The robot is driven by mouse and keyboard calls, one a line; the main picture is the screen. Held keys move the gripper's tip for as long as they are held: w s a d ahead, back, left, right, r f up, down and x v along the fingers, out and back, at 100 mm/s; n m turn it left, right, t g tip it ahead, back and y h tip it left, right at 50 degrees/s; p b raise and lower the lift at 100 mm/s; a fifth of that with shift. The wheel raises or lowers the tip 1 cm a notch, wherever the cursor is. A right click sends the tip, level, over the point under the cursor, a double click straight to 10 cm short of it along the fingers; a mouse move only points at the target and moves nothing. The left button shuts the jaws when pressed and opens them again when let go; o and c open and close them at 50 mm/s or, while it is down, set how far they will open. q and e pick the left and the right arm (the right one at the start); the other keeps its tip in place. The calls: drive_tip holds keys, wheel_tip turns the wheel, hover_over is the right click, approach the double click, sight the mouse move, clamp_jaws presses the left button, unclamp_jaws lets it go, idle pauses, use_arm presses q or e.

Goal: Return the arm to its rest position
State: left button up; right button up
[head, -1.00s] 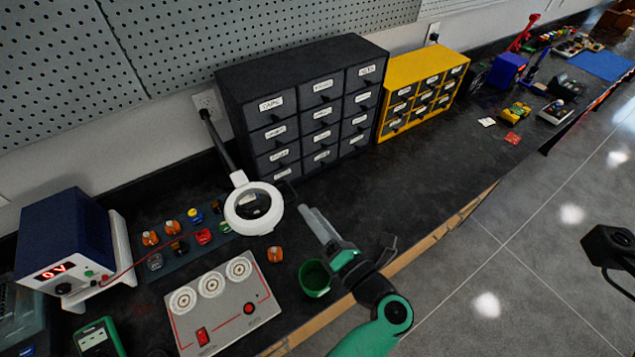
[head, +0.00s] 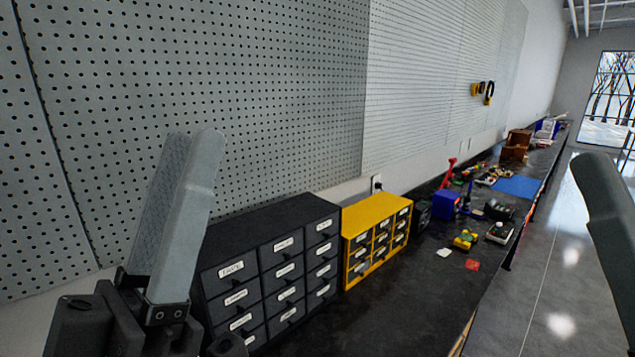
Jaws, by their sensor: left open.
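My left gripper (head: 193,138) is raised close to the camera at the left, with its grey fingers pointing up. It is open, and I see nothing between the fingers. It is in front of the pegboard and hides part of the black drawer cabinet (head: 265,247). At the right edge a grey finger-like part of my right gripper (head: 606,222) shows, cut off by the frame. I cannot tell its opening.
A yellow drawer cabinet (head: 376,236) stands beside the black one on the dark bench (head: 400,303). Farther along are a blue box (head: 446,205), a yellow item (head: 465,240) and a blue mat (head: 517,187). The pegboard wall (head: 290,90) rises behind. Open floor (head: 545,290) lies to the right.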

use_arm(q)
drive_tip(key=s+a+r+y+p, duration=0.2)
drive_tip(key=s+a+y, duration=0.3)
drive_tip(key=a+y, duration=0.55)
wheel_tip(320, 180, up, 28)
drive_tip(key=w+d+p, duration=0.1)
drive_tip(key=p, duration=2.7)
drive_tip(key=shift+d+r+n+t, duration=0.15)
drive_tip(key=shift+n+t, duration=0.15)
drive_tip(key=shift+h, duration=0.25)
